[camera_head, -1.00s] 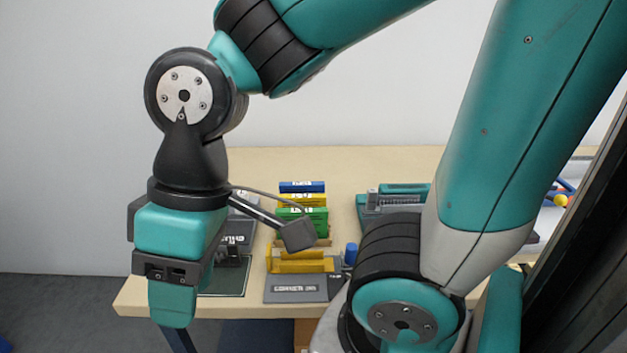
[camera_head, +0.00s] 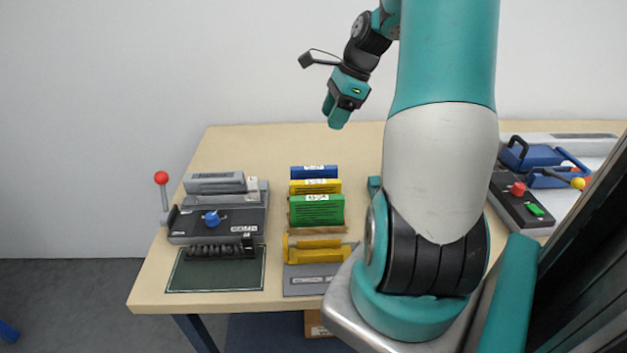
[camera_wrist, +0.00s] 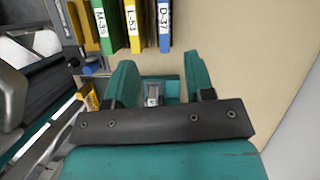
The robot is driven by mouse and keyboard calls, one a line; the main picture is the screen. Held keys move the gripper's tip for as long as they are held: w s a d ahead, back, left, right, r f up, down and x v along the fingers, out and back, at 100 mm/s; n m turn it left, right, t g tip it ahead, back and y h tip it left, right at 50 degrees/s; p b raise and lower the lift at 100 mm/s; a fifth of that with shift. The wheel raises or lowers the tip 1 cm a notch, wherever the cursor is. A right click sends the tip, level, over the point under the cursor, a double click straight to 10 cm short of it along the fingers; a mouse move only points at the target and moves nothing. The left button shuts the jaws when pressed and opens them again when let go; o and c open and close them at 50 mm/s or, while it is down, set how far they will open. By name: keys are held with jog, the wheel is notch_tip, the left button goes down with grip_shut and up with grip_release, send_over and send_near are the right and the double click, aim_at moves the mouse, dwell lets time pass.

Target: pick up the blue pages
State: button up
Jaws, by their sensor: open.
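The blue pages (camera_head: 314,172) stand upright at the back of a short row on the table, behind a yellow set (camera_head: 306,188) and a green set (camera_head: 316,211). In the wrist view the blue pages (camera_wrist: 164,28) carry a white label reading D-37 and are at the top, beside the yellow (camera_wrist: 134,30) and green (camera_wrist: 108,32) ones. My gripper (camera_head: 335,117) is raised behind the row and to its right.
A grey device with yellow parts (camera_head: 316,252) is in front of the row. A dark machine with a red-knobbed lever (camera_head: 215,215) and a green mat (camera_head: 215,275) are left. Other devices (camera_head: 528,205) are right. The table (camera_head: 250,150) is bare behind the row.

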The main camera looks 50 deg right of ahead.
aim_at(318, 167)
jog(key=shift+m, duration=0.8)
jog(key=x, duration=0.3)
jog(key=d+x, duration=0.1)
jog(key=x, duration=0.3)
jog(key=s+d+x, duration=0.1)
jog(key=x, duration=0.2)
jog(key=shift+w+a+f, duration=0.1)
jog(key=shift+w+f, duration=0.05)
jog(key=shift+f, duration=0.55)
jog(key=p+x, duration=0.1)
jog(key=x, duration=0.4)
jog(key=shift+a+f+p, duration=0.25)
jog(key=shift+f+p, duration=0.05)
jog(key=shift+f, duration=0.35)
jog(key=shift+f, duration=0.25)
grip_shut()
